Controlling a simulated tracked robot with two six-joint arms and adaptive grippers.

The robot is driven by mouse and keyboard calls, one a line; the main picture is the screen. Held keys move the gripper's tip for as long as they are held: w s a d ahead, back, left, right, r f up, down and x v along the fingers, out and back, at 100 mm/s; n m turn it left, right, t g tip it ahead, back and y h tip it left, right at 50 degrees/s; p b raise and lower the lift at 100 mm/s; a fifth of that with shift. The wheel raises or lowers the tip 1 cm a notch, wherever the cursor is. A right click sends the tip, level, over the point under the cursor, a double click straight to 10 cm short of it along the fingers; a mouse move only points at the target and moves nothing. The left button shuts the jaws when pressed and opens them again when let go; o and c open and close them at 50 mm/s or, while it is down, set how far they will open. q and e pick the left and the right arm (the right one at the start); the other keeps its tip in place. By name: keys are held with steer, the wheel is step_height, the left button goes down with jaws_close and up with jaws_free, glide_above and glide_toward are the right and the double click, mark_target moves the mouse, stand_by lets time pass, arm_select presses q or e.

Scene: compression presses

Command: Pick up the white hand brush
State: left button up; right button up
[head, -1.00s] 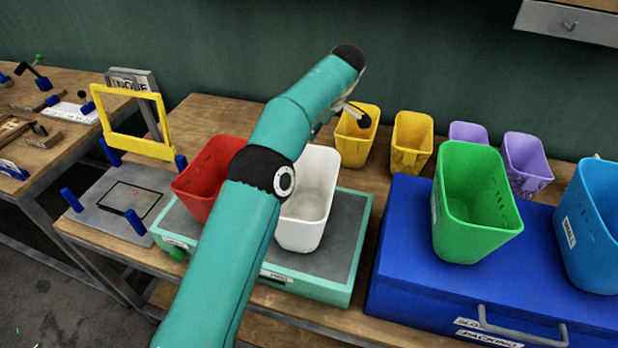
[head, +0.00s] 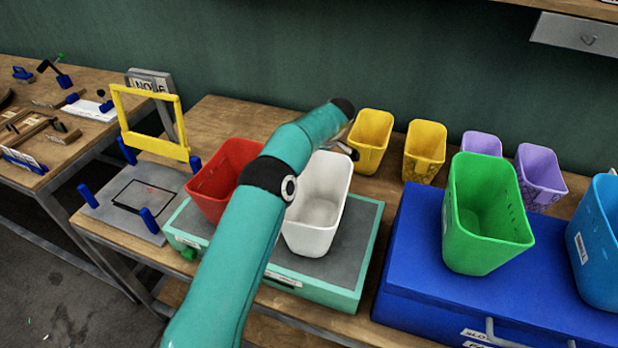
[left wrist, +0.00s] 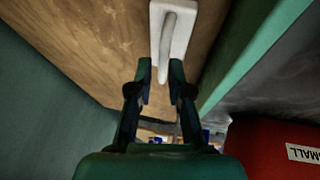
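The white hand brush (left wrist: 173,32) shows at the top of the left wrist view, lying on the wooden table with its handle towards me. My left gripper (left wrist: 160,70) is open, with its two dark fingertips apart. The handle's near end appears between or just beyond the fingertips; I cannot tell whether they touch. In the head view my left gripper (head: 345,150) is mostly hidden, low behind the white bin (head: 316,205). The brush is hidden there. My right gripper is not in view.
The white bin and a red bin (head: 222,178) stand on a green-edged grey press (head: 340,262). Yellow bins (head: 370,140) stand close to the right of my gripper. A blue press (head: 410,270) carries a green bin (head: 485,215). A wall runs behind the table.

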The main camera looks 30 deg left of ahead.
arm_select(q)
steer(key=p+x, duration=0.1)
steer(key=x, duration=0.2)
steer(key=shift+s+a+f, duration=0.1)
steer(key=shift+a+f, duration=0.05)
steer(key=shift+a, duration=0.2)
steer(key=shift+f, duration=0.35)
steer(key=shift+c, duration=0.3)
jaws_close()
